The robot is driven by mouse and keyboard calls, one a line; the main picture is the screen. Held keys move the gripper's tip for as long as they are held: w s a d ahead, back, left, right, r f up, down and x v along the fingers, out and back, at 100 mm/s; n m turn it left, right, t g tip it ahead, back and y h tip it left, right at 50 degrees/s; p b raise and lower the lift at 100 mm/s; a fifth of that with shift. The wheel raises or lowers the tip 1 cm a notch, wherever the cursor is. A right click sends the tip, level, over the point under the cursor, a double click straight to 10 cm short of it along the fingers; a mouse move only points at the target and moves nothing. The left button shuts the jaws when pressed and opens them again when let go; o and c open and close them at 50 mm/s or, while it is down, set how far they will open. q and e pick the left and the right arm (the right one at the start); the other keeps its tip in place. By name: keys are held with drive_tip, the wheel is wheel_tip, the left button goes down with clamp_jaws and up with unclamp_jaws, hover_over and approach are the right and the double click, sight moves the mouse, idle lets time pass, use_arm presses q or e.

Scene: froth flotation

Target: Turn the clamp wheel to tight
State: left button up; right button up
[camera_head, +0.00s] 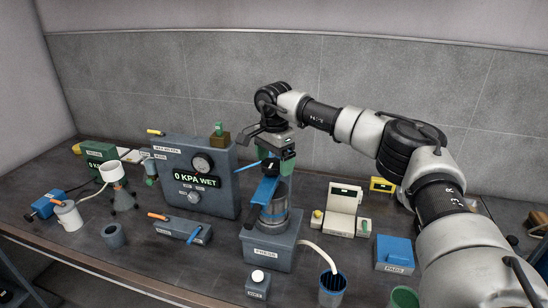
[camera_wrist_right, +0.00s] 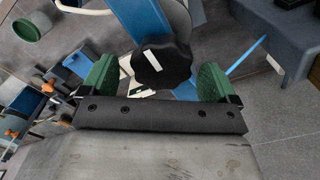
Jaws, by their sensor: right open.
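The clamp wheel (camera_wrist_right: 160,62) is a black, lobed knob with a white mark, seen close in the right wrist view. It sits on the blue clamp frame (camera_head: 264,190) of the press (camera_head: 268,252); in the head view my gripper mostly hides it. My right gripper (camera_head: 275,160) is above the press, its jaws open. In the right wrist view its green finger pads (camera_wrist_right: 158,78) stand on either side of the wheel, with a visible gap on both sides; neither appears to touch. My left gripper is out of view.
A gauge panel (camera_head: 168,182) reading "0 KPA WET" stands left of the press. A white scale (camera_head: 343,208) and a blue box (camera_head: 394,252) stand to the right. A pale hose (camera_head: 322,256) runs from the press to a dark blue cup (camera_head: 332,291) in front.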

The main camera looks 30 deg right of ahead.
drive_tip(key=shift+c, duration=1.6)
drive_tip(key=c, duration=0.6)
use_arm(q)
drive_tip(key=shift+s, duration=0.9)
